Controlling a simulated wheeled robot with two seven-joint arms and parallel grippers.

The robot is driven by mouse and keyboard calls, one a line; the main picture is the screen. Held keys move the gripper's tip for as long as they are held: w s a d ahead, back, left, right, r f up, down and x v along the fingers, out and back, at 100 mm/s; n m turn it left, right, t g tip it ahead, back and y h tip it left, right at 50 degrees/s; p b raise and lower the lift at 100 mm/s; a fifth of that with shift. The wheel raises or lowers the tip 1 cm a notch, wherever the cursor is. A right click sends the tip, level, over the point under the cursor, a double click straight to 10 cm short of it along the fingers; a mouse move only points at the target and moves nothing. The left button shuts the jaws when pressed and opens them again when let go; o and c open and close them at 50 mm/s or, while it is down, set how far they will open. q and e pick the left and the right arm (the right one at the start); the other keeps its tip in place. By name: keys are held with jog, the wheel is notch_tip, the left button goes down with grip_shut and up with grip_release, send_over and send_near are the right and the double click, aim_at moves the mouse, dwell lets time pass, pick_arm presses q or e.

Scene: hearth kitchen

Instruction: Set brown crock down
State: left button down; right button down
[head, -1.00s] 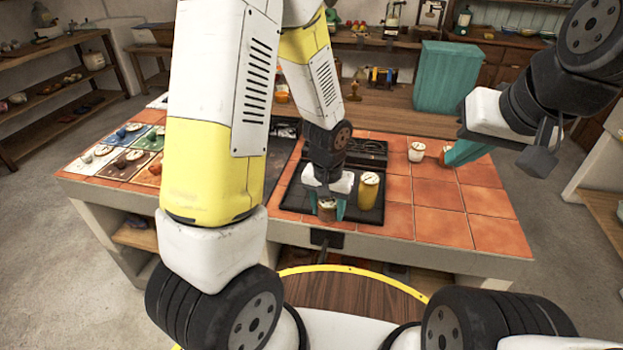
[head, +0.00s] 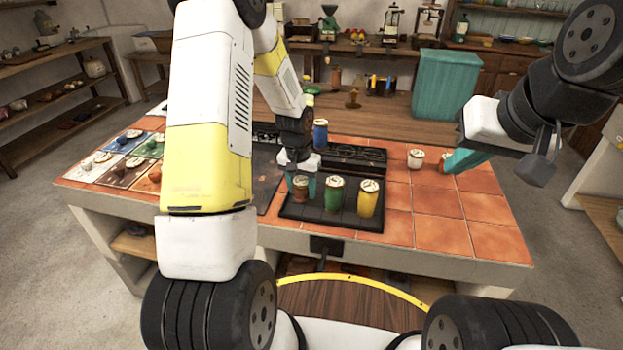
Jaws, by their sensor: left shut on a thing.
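The brown crock (head: 300,189) has a pale lid and is between the teal fingers of my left gripper (head: 302,181), which is shut on it. It is at the left end of a row over the black tray (head: 322,218), left of the green crock (head: 334,195) and the yellow crock (head: 368,199). I cannot tell whether its base touches the tray. My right gripper (head: 462,160) is at the right, over the tiles, its teal fingers beside a small reddish crock (head: 443,163); how its jaws stand is unclear.
A blue crock (head: 320,132) stands behind the tray, near the dark hob (head: 355,158). A white crock (head: 415,159) stands on the tiles. Coloured mats (head: 128,172) with small items lie at the left. The tiles at the front right (head: 445,232) are clear.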

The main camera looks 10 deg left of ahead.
aim_at(301, 181)
pick_arm(q)
jog(key=shift+f, duration=1.3)
jog(key=shift+f, duration=0.15)
jog(key=c, duration=0.9)
grip_release()
jog(key=shift+c, duration=0.2)
jog(key=r, duration=0.4)
jog(key=s+r, duration=0.1)
jog(key=r, duration=0.6)
jog(key=shift+s+a+r, duration=0.1)
jog(key=shift+s+r, duration=0.1)
jog(key=shift+r, duration=0.2)
jog(key=s+r+t, duration=0.1)
jog(key=s+r, duration=0.4)
jog(key=r, duration=0.5)
jog(key=s+d+r+t+h, duration=0.1)
jog(key=s+r+t, duration=0.1)
jog(key=s+r, duration=0.3)
jog(key=s+d+r+n+t+h, duration=0.1)
jog(key=s+r, duration=0.5)
jog(key=s, duration=0.7)
jog(key=shift+s+d+r+n+t, duration=0.2)
jog(key=shift+r+n+t, duration=0.1)
jog(key=shift+t, duration=0.1)
